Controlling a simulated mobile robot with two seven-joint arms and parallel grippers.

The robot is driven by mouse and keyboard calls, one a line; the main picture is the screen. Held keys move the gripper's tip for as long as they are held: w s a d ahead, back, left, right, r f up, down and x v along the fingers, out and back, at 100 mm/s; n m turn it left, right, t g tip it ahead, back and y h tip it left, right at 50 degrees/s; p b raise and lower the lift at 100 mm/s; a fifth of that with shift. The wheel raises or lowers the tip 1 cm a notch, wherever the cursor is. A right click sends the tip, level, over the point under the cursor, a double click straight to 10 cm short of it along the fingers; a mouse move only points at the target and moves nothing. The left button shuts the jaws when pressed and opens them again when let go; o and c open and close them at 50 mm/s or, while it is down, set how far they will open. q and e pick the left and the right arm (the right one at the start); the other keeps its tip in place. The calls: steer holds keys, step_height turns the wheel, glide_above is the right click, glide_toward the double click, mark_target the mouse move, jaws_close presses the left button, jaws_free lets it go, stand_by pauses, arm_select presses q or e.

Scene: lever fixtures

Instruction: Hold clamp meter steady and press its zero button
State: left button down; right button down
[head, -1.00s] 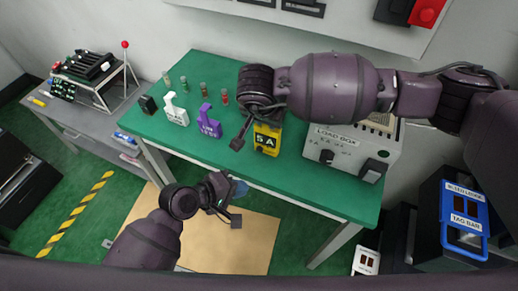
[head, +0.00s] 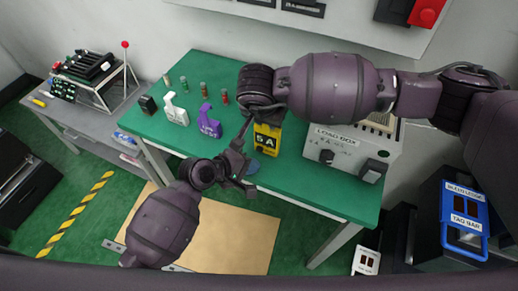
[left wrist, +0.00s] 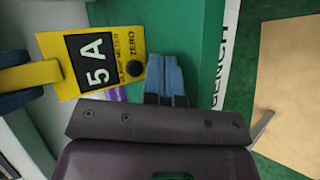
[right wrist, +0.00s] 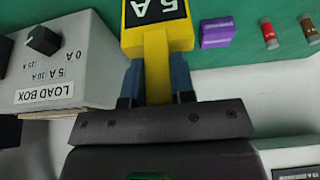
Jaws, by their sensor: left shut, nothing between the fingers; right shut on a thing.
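The yellow clamp meter (head: 266,141) stands at the green bench's front edge, its black display reading 5 A. In the left wrist view its face (left wrist: 97,62) shows the black zero button (left wrist: 135,66) beside the ZERO label. My right gripper (right wrist: 157,75) is shut on the meter's narrow yellow part (right wrist: 157,60), one blue finger on each side. My left gripper (head: 252,167) is shut and empty in front of the meter. Its blue fingertips (left wrist: 164,65) lie just beside the zero button in the left wrist view; I cannot tell the exact depth between them.
The grey load box (head: 348,148) with its knobs stands right of the meter.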

arm_select(q)
steer(key=shift+w+d, duration=0.25)
steer(key=shift+w, duration=0.4)
steer(key=shift+w+d, duration=0.1)
steer(key=shift+w, duration=0.05)
stand_by(1.6)
steer(key=shift+w+d, duration=0.1)
steer(key=shift+w, duration=0.15)
steer(key=shift+w+d, duration=0.15)
steer(key=shift+w, duration=0.25)
stand_by(0.9)
steer(key=shift+s, duration=0.15)
steer(key=shift+s+a, duration=0.35)
steer(key=shift+s, duration=0.35)
steer(key=shift+s+a, duration=0.3)
steer(key=shift+s, duration=0.45)
steer(key=shift+s+a, duration=0.35)
steer(key=shift+s, duration=0.45)
steer(key=shift+s+a, duration=0.3)
steer(key=shift+s, duration=0.45)
